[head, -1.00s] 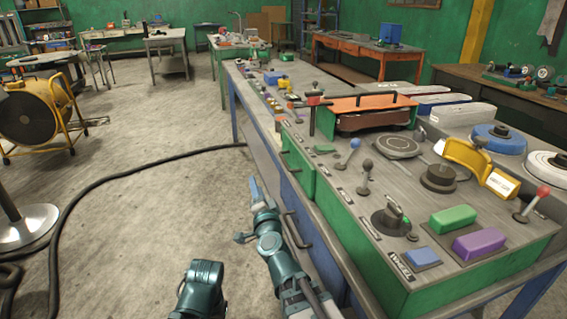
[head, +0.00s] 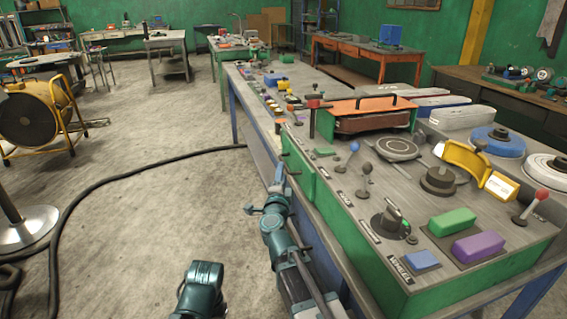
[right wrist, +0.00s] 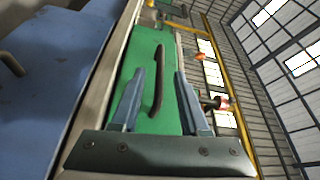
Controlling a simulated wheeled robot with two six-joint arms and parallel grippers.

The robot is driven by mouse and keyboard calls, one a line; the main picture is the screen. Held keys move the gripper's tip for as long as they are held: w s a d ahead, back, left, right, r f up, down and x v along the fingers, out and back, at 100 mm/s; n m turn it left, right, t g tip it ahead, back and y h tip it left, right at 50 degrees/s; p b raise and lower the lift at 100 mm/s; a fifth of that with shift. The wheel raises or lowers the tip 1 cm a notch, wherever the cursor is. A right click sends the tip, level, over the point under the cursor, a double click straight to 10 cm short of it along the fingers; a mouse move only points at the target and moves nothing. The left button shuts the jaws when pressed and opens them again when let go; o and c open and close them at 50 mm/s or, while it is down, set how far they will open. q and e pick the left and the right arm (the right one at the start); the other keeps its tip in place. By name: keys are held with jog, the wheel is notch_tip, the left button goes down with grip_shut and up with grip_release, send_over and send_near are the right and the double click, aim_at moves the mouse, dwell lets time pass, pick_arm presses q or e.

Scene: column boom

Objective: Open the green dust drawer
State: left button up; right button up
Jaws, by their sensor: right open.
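The green dust drawer (head: 299,172) is in the long side of the workbench in the head view, and its front looks closed. In the right wrist view its green front (right wrist: 146,52) fills the middle, with a dark bar handle (right wrist: 160,82) on it. My right gripper (head: 279,174) is at the bench side, close to the drawer front. In the right wrist view its two fingers (right wrist: 158,88) are open, and the handle shows between them. I cannot tell whether they touch it. My left gripper is not in view.
A blue panel (right wrist: 45,110) with another handle (right wrist: 11,62) lies beside the green front. The bench top holds levers, a green block (head: 452,221) and a purple block (head: 478,244). A black cable (head: 130,170) crosses the floor. The floor left of the bench is otherwise largely clear.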

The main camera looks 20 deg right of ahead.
jog(key=x, duration=0.6)
jog(key=shift+w+d, duration=0.15)
jog(key=shift+w, duration=0.15)
jog(key=shift+c, duration=0.2)
grip_shut()
dwell(1.0)
